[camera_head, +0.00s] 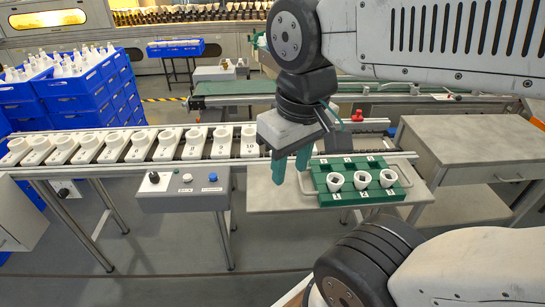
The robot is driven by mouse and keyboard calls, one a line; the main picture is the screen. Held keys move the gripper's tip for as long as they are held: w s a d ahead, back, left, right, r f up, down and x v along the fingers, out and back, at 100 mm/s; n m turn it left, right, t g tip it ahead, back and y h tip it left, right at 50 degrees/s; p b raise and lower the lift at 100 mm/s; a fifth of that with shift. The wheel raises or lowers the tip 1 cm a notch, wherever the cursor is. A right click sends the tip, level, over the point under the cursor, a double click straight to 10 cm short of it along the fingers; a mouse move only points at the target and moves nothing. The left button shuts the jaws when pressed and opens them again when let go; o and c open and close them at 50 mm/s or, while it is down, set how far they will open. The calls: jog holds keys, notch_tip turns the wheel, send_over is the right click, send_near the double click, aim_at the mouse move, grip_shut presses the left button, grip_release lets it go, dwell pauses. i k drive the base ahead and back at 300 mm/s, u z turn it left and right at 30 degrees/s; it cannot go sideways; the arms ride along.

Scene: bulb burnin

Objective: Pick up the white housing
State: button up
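Nothing shows between the fingers. Its height above the table is hard to tell from this view.
A grey side table (264,198) bears the tray. A conveyor (60,165) carries a row of several white carriers (138,146). A control box (182,194) with knobs sits before it. Blue crates (75,86) stand at left, a grey workbench (475,140) at right.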

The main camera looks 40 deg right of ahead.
aim_at(335, 181)
jog(key=u, duration=2.1)
jog(key=k, duration=1.8)
jog(key=z, duration=2.45)
jog(key=i, duration=0.5)
jog(key=z, duration=0.05)
